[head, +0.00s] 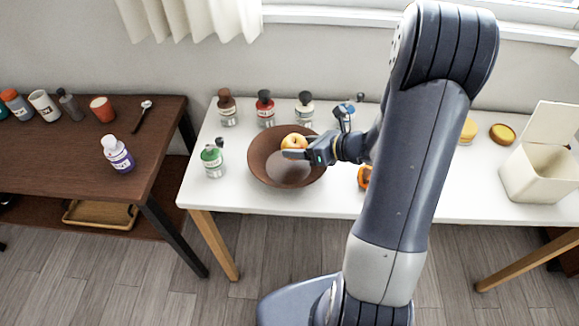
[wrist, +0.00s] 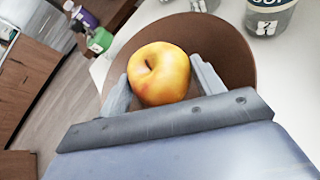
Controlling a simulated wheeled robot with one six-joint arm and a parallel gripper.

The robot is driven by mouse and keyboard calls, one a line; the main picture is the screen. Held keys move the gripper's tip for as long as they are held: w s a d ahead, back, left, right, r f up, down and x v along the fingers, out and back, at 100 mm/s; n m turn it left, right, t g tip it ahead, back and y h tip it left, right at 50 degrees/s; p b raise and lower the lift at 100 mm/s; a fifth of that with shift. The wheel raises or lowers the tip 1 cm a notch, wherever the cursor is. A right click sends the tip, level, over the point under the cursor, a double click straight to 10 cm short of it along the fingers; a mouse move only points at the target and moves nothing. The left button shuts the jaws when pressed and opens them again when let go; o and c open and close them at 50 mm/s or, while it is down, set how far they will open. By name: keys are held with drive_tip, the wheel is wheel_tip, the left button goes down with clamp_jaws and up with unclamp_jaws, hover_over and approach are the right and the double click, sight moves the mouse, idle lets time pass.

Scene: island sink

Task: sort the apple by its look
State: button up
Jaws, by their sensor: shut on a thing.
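The yellow apple with a reddish blush (head: 294,142) is over the brown bowl (head: 262,170) on the white table. It also shows in the wrist view (wrist: 160,73), with its stem hollow facing up and no dark spots on the side I see. My gripper (head: 295,150) is shut on the apple, one finger on each side of it; the fingers show in the wrist view too (wrist: 163,85). The bowl's rim (wrist: 228,48) lies behind and below the apple. I cannot tell whether the apple touches the bowl. Its underside is hidden.
A cream bin with a raised lid (head: 540,172) stands at the right. An orange item (head: 364,177) is partly hidden by my arm. A dark wooden table (head: 60,150) is at left.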

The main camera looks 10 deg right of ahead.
drive_tip(key=shift+f, duration=0.15)
drive_tip(key=o, duration=1.2)
drive_tip(key=shift+c, duration=0.2)
drive_tip(key=v, duration=1)
drive_tip(key=shift+s+d, duration=0.25)
drive_tip(key=shift+d, duration=0.05)
